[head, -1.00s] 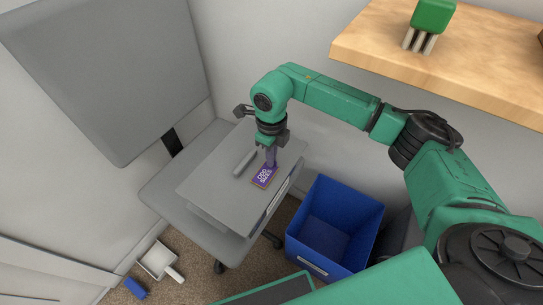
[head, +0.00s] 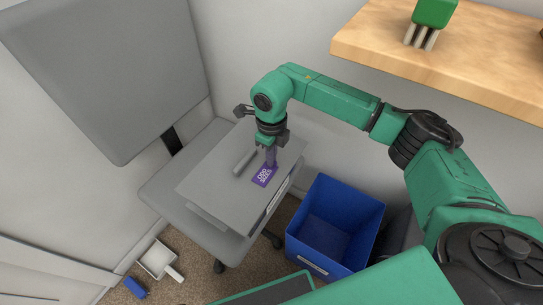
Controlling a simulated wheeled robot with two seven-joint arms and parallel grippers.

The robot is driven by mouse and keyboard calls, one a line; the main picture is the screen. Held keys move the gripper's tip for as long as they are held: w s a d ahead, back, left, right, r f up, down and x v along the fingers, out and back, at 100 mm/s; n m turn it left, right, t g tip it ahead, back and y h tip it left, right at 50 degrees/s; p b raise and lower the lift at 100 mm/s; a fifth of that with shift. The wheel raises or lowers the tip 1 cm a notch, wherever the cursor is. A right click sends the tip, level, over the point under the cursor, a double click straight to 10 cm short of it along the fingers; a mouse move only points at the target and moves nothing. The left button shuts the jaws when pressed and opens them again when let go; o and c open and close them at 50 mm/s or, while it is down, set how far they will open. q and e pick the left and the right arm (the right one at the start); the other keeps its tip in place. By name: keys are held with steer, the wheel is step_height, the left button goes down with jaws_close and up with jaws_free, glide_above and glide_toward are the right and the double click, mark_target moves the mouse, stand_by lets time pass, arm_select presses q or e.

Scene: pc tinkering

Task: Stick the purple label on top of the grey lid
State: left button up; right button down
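The grey lid (head: 215,180) is the flat top of a grey box-like case lying on the seat of a grey chair. A raised grey handle-like bar shows on the lid. The purple label (head: 264,176), with white print, lies on the lid near its right edge and looks flat against it. My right gripper (head: 270,160) points down just above the label's upper edge. Its fingertips are small and overlap the label, so I cannot tell whether they are apart or touch it. My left gripper is not in view.
A blue open bin (head: 335,225) stands on the floor right of the chair. A wooden shelf (head: 470,60) at upper right carries a green pronged object (head: 433,14). A white dustpan (head: 158,260) and a small blue item (head: 135,288) lie at lower left.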

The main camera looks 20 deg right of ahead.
steer(key=shift+f, duration=0.1)
steer(key=c, duration=1)
jaws_free()
steer(key=shift+r, duration=0.8)
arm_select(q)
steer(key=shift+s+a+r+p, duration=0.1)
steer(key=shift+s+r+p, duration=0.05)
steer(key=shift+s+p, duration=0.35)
arm_select(e)
step_height(320, 180, up, 10)
steer(key=shift+r, duration=0.25)
